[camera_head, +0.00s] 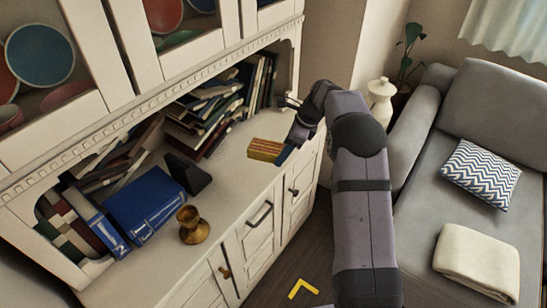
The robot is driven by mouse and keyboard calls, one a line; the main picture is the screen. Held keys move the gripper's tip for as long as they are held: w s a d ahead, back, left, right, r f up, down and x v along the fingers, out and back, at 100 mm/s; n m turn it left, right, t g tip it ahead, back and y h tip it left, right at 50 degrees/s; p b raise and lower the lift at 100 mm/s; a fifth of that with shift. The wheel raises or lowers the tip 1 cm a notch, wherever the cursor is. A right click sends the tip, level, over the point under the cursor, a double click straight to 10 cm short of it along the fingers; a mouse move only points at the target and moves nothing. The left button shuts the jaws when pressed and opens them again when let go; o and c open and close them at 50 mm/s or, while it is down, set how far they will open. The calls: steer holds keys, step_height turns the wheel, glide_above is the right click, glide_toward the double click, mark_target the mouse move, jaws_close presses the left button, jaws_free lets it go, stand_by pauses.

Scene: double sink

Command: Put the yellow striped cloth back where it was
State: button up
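The yellow striped cloth (264,149), with red-orange stripes, looks like a small flat folded block. It is at the right part of the white cabinet's counter (232,172), in front of the leaning books. My gripper (284,153) is at the cloth's right end, with a dark fingertip against or just beside it. The fingers are small and partly hidden by my wrist, so I cannot tell whether they are closed on the cloth. I also cannot tell whether the cloth rests on the counter or is slightly above it.
Leaning books (205,115), blue binders (150,208), a dark wedge-shaped object (187,174) and a brass goblet (192,225) occupy the counter to the left. A grey sofa (420,200) stands right. A yellow corner mark (303,288) is on the floor.

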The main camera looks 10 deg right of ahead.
steer(key=w+m+t+h+b, duration=0.2)
steer(key=w+m, duration=0.4)
steer(key=m, duration=0.2)
steer(key=shift+w+d+r, duration=0.3)
steer(key=shift+w+r, duration=0.05)
steer(key=shift+r, duration=0.1)
steer(key=shift+f, duration=0.1)
steer(key=shift+f+p, duration=0.95)
steer(key=shift+f, duration=3.95)
steer(key=shift+f, duration=0.1)
steer(key=o, duration=1)
